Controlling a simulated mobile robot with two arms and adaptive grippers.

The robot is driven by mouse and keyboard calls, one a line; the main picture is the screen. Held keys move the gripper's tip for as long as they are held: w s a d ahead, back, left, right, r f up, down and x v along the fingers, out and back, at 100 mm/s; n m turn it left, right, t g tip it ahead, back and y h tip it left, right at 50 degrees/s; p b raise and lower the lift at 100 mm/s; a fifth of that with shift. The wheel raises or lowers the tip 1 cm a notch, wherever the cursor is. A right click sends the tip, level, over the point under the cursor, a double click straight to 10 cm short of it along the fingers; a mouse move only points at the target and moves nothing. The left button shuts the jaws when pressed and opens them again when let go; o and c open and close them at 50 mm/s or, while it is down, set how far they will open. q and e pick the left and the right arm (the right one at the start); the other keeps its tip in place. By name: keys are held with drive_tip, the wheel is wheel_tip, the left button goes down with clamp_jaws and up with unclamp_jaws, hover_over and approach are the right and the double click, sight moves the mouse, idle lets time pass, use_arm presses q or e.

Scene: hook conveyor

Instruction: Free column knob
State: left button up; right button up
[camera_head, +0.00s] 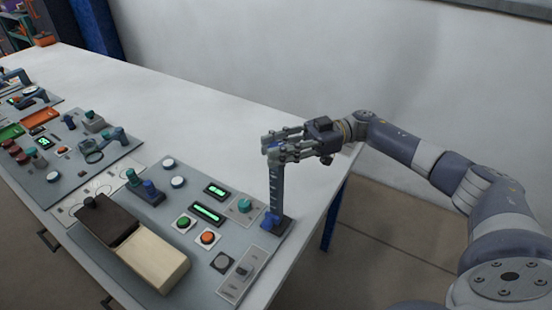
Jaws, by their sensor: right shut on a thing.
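The column (277,190) is a grey-blue upright post with light scale marks, standing at the right end of the nearest control panel. A blue knob-like part (268,221) sits low on it, beside its dark base (283,227). My right gripper (270,146) comes in from the right and is shut on the top of the column. Its fingers hide most of what they hold, so I cannot tell whether a knob is between them. My left gripper is not in view.
More panels stand farther left. The white table (190,105) is clear behind the panels, with a wall behind it.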

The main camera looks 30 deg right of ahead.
drive_tip(key=shift+n+g+b, duration=0.7)
drive_tip(key=shift+g, duration=0.4)
drive_tip(key=shift+r, duration=0.1)
drive_tip(key=o, duration=1.1)
drive_tip(key=shift+d, duration=0.1)
drive_tip(key=shift+d, duration=0.1)
drive_tip(key=shift+w+d, duration=0.15)
drive_tip(key=shift+d, duration=3.5)
